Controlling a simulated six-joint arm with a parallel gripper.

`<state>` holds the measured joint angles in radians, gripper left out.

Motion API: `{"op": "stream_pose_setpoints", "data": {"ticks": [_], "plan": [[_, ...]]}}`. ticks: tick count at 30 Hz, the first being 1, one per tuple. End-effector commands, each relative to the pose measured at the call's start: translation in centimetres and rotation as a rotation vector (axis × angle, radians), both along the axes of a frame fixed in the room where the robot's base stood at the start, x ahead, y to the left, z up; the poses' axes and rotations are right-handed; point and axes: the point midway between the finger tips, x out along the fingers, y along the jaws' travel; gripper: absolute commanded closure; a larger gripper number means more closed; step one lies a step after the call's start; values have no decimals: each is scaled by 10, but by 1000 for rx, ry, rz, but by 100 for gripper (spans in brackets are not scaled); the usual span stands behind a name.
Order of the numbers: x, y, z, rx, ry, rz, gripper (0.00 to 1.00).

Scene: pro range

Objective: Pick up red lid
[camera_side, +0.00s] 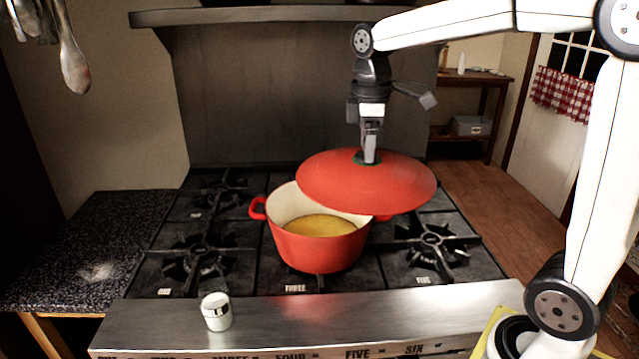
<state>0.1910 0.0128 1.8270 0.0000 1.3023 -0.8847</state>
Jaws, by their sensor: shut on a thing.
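The red lid (340,185) is a wide round disc, held slightly tilted above and to the right of the red pot. My gripper (369,157) points down and is shut on the knob at the lid's top; the knob is mostly hidden by the fingers. The red pot (308,250) stands on the stove's middle burner, uncovered on its left side, with yellow liquid inside. The lid overlaps the pot's back right rim in the picture. I cannot tell whether they touch.
Black stove grates (205,255) lie around the pot, with bare burners left and right. A speckled counter (90,245) is at left. Utensils (72,60) hang at upper left.

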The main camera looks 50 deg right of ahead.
Motion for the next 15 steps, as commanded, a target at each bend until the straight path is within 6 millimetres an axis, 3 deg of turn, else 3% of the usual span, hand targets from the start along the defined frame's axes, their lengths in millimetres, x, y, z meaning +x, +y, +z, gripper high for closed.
{"op": "stream_pose_setpoints", "data": {"ticks": [15], "plan": [[-15,2,8,-1,-3,0,79]]}}
